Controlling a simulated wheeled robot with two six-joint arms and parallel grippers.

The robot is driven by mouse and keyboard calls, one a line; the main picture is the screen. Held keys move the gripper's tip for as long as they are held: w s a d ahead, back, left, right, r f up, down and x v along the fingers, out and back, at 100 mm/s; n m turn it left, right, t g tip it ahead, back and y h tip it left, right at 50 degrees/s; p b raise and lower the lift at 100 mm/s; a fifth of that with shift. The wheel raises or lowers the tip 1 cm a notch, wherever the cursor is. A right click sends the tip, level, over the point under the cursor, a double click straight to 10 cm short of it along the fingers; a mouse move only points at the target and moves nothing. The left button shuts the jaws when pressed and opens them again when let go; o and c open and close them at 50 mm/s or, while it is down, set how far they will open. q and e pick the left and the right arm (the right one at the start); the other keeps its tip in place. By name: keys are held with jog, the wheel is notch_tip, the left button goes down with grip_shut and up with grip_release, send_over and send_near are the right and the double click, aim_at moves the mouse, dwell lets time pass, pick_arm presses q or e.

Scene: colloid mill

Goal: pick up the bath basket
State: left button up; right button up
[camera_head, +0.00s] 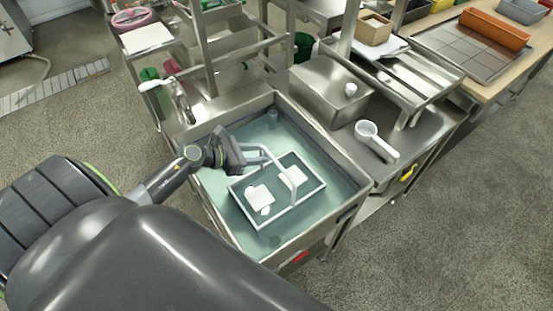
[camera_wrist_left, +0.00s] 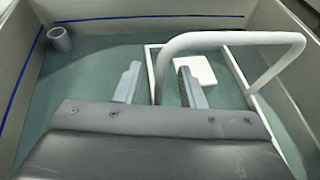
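The bath basket (camera_head: 233,187) is a light, rectangular frame with a raised handle, sitting in the water of a steel sink (camera_head: 351,180). Pale blocks (camera_head: 259,197) lie inside it. My left gripper (camera_head: 240,156) is at the handle's left end, above the basket. In the left wrist view, the two fingers (camera_wrist_left: 159,86) are apart. The near upright of the white handle (camera_wrist_left: 230,39) appears between them, with gaps on both sides. Contact is not visible. My right gripper is not in view.
A grey cylindrical pipe (camera_wrist_left: 60,39) stands in a sink corner. A faucet (camera_head: 182,98) is at the sink's left rim. A steel box (camera_head: 330,88) and a white scoop (camera_head: 376,140) stand on the counter to the right. The sink walls surround the basket.

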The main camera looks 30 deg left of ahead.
pick_arm(q)
jog(key=x, duration=0.3)
jog(key=shift+w+d+f, duration=0.15)
jog(key=shift+w+d, duration=0.05)
jog(key=shift+d, duration=0.1)
grip_shut()
